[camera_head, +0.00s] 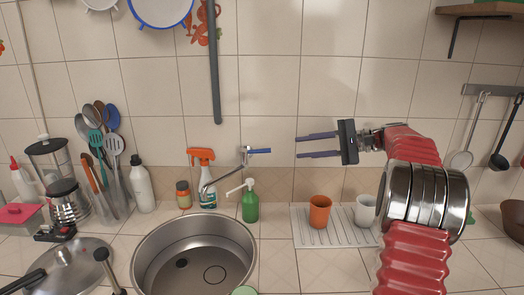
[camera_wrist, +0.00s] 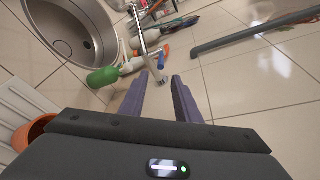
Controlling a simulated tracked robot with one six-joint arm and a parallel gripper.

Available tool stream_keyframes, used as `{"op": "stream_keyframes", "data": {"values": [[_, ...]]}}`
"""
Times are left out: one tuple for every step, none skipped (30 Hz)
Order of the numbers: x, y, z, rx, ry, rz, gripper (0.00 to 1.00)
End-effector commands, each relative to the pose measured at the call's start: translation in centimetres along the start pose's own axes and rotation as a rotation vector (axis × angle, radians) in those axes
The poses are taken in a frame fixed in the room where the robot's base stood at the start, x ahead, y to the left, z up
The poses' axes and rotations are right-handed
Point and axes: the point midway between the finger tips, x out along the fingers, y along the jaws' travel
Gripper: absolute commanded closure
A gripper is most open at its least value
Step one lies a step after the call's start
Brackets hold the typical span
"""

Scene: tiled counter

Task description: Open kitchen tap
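The kitchen tap is a chrome wall tap (camera_head: 221,178) above the sink, with a blue lever (camera_head: 259,151) pointing right. My gripper (camera_head: 298,147) is open and empty, to the right of the lever at about its height, with a visible gap between them. In the wrist view, the chrome tap (camera_wrist: 138,27) and its blue lever (camera_wrist: 166,56) lie beyond the fingertips of my gripper (camera_wrist: 160,78). A round chrome end of the tap appears between the fingertips. I cannot tell the exact depth between lever and fingers.
A round steel sink (camera_head: 250,243) sits below the tap. A green soap bottle (camera_head: 250,205) and an orange-topped spray bottle (camera_head: 207,185) stand near it. A drying rack (camera_head: 300,232) holds an orange cup (camera_head: 320,211) and a white cup (camera_head: 365,211). A dark pipe (camera_head: 214,75) hangs above.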

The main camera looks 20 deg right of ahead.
Motion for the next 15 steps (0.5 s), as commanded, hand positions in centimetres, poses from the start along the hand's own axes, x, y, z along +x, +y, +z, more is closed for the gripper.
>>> {"op": "stream_keyframes", "data": {"values": [[-0.2, -0.05, -0.13, 0.001, -0.001, -0.005, 0.7], [-0.24, -0.08, -0.15, 0.001, -0.002, -0.006, 0.7], [-0.25, -0.1, -0.14, 0.001, -0.002, -0.006, 0.7], [-0.25, -0.1, -0.13, 0.001, -0.002, -0.006, 0.7], [-0.23, -0.1, -0.12, 0.001, -0.002, -0.006, 0.7], [-0.21, -0.09, -0.12, 0.001, -0.002, -0.006, 0.7], [-0.2, -0.08, -0.12, 0.001, -0.002, -0.006, 0.7], [-0.2, -0.08, -0.12, 0.001, -0.002, -0.005, 0.7], [-0.19, -0.07, -0.11, 0.001, -0.002, -0.005, 0.7], [-0.18, -0.07, -0.11, 0.001, -0.002, -0.005, 0.7], [-0.15, -0.07, -0.11, 0.001, -0.002, -0.005, 0.7], [-0.08, -0.07, -0.11, 0.001, -0.002, -0.005, 0.7], [0.01, -0.07, -0.1, 0.001, -0.003, -0.005, 0.7], [0.13, -0.06, -0.1, 0.001, -0.003, -0.005, 0.7], [0.35, -0.06, -0.09, 0.001, -0.003, -0.004, 0.7]]}}
